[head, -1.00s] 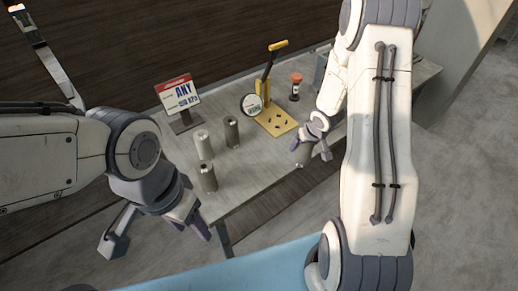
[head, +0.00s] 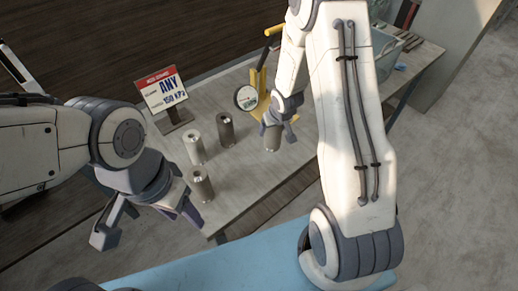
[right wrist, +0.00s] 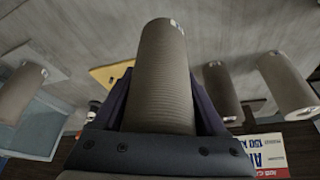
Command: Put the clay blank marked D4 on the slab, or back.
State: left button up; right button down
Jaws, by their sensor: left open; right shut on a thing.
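My right gripper (head: 277,112) is shut on a grey clay blank (right wrist: 160,75), which also shows below it in the head view (head: 272,139). A small mark on its end is too small to read. In the head view, a pale blank (head: 194,147), a dark blank (head: 226,130) and a grey-brown blank (head: 202,186) stand upright on the table. Another blank (right wrist: 18,92) shows at the left of the right wrist view. I cannot read D4 on any blank or tell which surface is the slab. My left gripper (head: 148,222) is open and empty beyond the table's near-left edge.
A sign (head: 163,92) reading "ANY 150 KPA" stands on the table (head: 240,185). A yellow-handled device (head: 270,48) with a round gauge (head: 246,98) stands behind my right gripper. A pale blue bin (head: 394,52) is at the far right.

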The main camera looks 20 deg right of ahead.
jog(key=a+f, duration=0.1)
jog(key=f, duration=0.1)
jog(key=a+f+p, duration=0.1)
jog(key=f, duration=0.1)
jog(key=w+a+f+p, duration=0.1)
jog(key=a, duration=0.1)
jog(key=shift+a+f, duration=0.1)
jog(key=shift+f, duration=0.55)
jog(key=shift+f, duration=0.15)
grip_release()
jog(key=shift+f, duration=0.1)
